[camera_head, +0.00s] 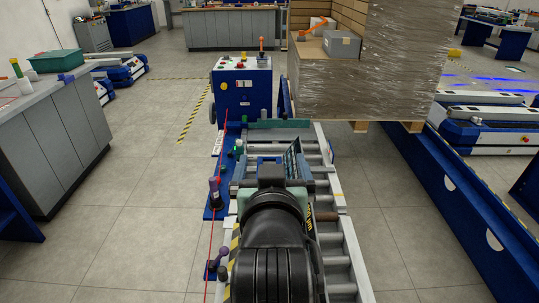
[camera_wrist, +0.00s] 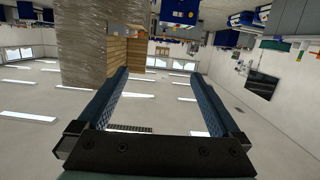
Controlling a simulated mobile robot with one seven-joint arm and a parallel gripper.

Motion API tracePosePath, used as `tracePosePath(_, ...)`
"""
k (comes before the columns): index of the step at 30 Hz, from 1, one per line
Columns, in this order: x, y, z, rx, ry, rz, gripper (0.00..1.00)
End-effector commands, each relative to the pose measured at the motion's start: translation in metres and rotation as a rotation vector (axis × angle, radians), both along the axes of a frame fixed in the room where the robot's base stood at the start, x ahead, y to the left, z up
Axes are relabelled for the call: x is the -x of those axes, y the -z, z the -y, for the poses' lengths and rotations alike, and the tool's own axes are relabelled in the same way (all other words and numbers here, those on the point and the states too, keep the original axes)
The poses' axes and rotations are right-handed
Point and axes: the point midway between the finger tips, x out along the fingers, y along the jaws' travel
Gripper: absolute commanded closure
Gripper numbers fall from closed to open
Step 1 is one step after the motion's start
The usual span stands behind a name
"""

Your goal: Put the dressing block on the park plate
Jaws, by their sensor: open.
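My gripper (camera_wrist: 160,73) is open in the wrist view, with two dark blue fingers wide apart and nothing between them. In the head view my black arm reaches forward over the roller cart and hides much of its middle. A blue side plate (camera_head: 212,211) runs along the cart's left edge; it may be the park plate, but I cannot tell. A dark cylinder with a purple top (camera_head: 214,190) stands on it, and a small purple-topped piece (camera_head: 221,257) is nearer me. I cannot surely pick out the dressing block.
A blue control box (camera_head: 241,92) stands at the cart's far end. A wrapped stack (camera_head: 372,75) on a pallet rises behind right. A grey cabinet (camera_head: 66,140) is left, a blue rail (camera_head: 459,190) right. Floor is clear left of the cart. The wrist view shows the room upside down.

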Motion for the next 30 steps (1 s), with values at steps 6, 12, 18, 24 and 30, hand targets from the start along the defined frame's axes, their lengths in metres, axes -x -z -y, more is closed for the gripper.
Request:
tracePosePath(6, 0.063, -0.203, -0.006, -0.012, -0.016, 0.626, 0.00)
tracePosePath(12, 0.133, -0.288, -0.005, -0.024, -0.016, 0.952, 0.00)
tracePosePath(18, 0.151, -0.304, -0.004, -0.026, -0.015, 1.026, 0.00)
tracePosePath(24, 0.150, -0.303, -0.004, -0.026, -0.016, 1.022, 0.00)
tracePosePath(30, 0.150, -0.322, -0.004, -0.026, -0.016, 1.020, 0.00)
